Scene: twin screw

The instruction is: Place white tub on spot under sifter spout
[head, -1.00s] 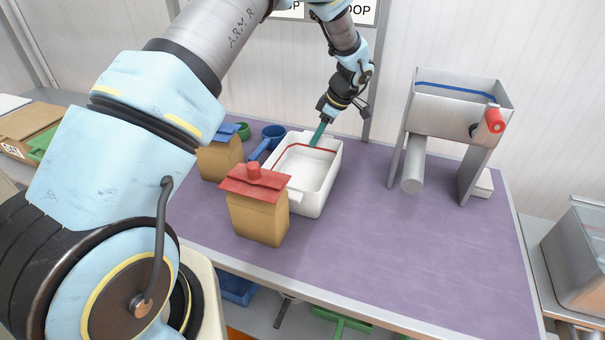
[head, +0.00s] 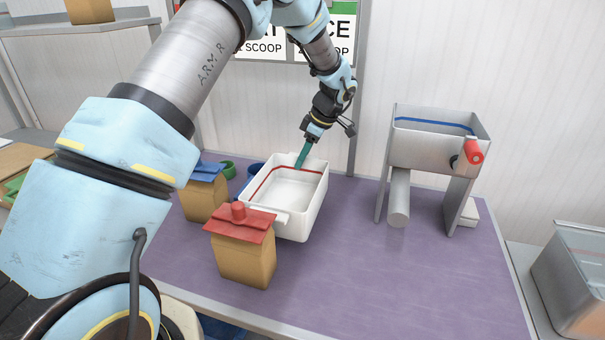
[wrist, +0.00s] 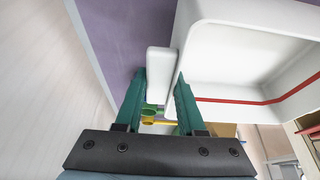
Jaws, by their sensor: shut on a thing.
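The white tub (head: 309,213) stands on the purple table left of the sifter, with a red line around its inside; it looks empty. My gripper (head: 300,163) is at the tub's far edge. In the wrist view my green fingers (wrist: 158,85) are on either side of the tub's white handle tab (wrist: 158,62), shut on it. The metal sifter (head: 436,140) stands at the right with a red crank knob. Its round spout (head: 399,205) points down toward the table. I cannot make out a marked spot beneath it.
A brown bag with a red top (head: 245,262) stands close in front of the tub. A bag with a blue top (head: 203,197) and blue and green scoops are to its left. The table (head: 400,280) is clear between tub and sifter and in front.

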